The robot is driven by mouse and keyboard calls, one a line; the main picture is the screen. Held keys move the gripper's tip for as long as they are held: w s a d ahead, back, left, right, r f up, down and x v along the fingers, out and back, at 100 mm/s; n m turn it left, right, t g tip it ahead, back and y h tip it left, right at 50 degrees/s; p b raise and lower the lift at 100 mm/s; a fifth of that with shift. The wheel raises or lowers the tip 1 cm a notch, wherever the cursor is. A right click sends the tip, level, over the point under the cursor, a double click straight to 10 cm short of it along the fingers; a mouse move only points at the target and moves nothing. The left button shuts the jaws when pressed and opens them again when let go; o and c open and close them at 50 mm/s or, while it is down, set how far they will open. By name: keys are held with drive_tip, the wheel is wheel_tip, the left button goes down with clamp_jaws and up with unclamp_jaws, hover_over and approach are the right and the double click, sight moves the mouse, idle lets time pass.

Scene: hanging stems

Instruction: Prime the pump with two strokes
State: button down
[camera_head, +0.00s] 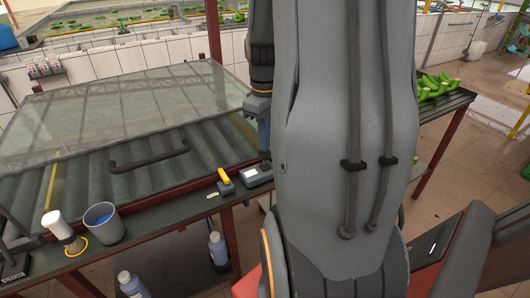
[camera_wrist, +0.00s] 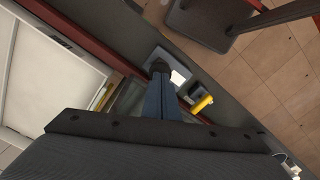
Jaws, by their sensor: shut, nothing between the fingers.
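My gripper (camera_head: 264,140) points down over the right end of the dark bench, its two blue-grey fingers closed together with nothing between them. I cannot make out for certain which item is the pump.
A clear-covered case (camera_head: 150,155) with a dark handle fills the bench behind. A grey cup (camera_head: 103,222) and a white-topped brush-like item (camera_head: 62,230) stand at the left. Bottles (camera_head: 131,285) stand below. Green produce (camera_head: 435,86) lies on a right-hand table. My arm hides the middle.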

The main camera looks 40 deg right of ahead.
sight(258, 173)
drive_tip(key=shift+f+b, duration=0.65)
drive_tip(key=shift+f, duration=1.15)
drive_tip(key=shift+r, duration=0.15)
drive_tip(key=shift+r+p, duration=1.7)
drive_tip(key=shift+p, duration=0.25)
drive_tip(key=shift+f, duration=0.15)
drive_tip(key=shift+f+b, duration=0.8)
drive_tip(key=shift+f, duration=0.95)
drive_tip(key=shift+r, duration=0.1)
